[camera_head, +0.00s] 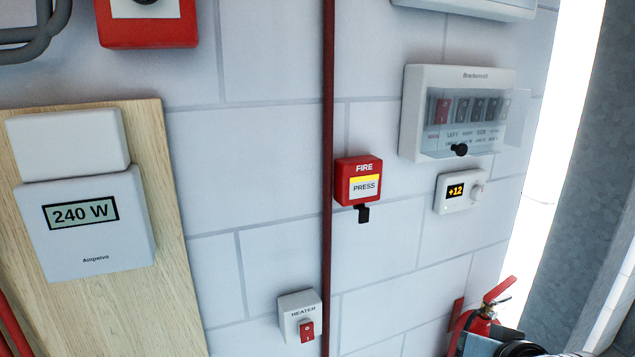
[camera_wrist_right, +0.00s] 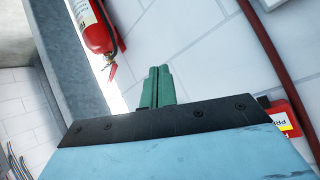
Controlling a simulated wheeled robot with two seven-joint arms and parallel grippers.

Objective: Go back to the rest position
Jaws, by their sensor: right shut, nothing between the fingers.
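My right gripper (camera_wrist_right: 158,87) shows in the right wrist view as two green fingers pressed together, with nothing between them. They point toward the white block wall (camera_wrist_right: 195,50). In the head view a grey and black part, probably of my right arm, shows at the bottom right edge; no fingers can be seen there. My left gripper is in neither view.
The wall bears a red fire call point (camera_head: 357,190), a heater switch (camera_head: 300,318), a breaker box (camera_head: 460,78), a +12 thermostat (camera_head: 454,205) and a 240 W meter (camera_head: 90,235). A red pipe (camera_head: 328,120) runs vertically. A fire extinguisher (camera_wrist_right: 97,30) hangs near the metal column (camera_wrist_right: 70,65).

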